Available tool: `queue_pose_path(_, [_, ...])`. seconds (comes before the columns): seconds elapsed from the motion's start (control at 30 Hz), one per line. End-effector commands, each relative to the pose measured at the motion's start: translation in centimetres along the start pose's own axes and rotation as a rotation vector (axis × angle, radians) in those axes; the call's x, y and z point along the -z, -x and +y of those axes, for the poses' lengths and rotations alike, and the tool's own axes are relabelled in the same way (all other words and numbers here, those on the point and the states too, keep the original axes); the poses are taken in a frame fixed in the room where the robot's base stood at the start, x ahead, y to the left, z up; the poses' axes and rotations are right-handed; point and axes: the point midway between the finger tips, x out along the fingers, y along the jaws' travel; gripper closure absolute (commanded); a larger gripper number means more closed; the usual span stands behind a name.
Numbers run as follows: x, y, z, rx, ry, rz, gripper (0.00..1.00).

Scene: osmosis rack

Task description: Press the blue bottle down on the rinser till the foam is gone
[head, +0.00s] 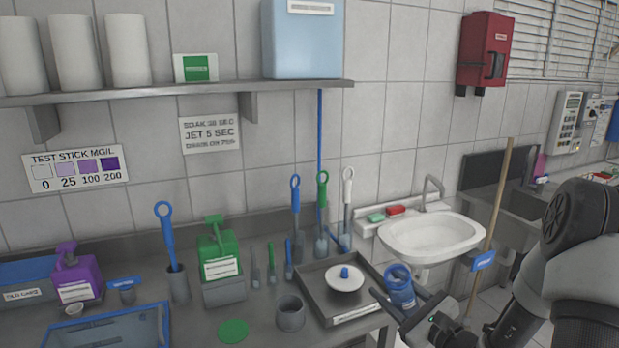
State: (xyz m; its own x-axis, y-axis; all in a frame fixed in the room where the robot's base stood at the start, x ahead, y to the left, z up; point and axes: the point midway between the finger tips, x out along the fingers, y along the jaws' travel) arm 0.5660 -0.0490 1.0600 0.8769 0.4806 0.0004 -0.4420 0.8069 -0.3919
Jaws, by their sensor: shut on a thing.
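The blue bottle (399,287) is held in my gripper (404,303), which is shut on it at the right of the rinser. The bottle looks tilted; its ends are too small to make out clearly. The rinser is a white round disc (345,283) with a blue nozzle (344,271) in the middle, set in a grey square tray (311,284) on the bench. The bottle is apart from the nozzle, beyond the tray's right edge in the picture. No foam can be made out at this size.
A grey cup (290,313) and a green disc (233,331) lie left of the tray. Brushes with looped handles, including a green one (322,200), stand behind it. A white sink (430,237) and a wooden pole (493,220) are at the right.

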Motion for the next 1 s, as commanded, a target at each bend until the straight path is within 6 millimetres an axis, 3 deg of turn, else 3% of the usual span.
queue_pose_path(0.13, [0.2,0.0,0.0,0.001,0.118,0.001,0.76])
queue_pose_path(0.47, [0.3,0.0,0.1,0.001,0.159,0.0,0.76])
queue_pose_path(0.8, [0.6,0.0,0.3,0.002,0.585,-0.001,0.76])
queue_pose_path(1.0, [0.0,0.0,0.0,0.001,0.651,0.001,0.76])
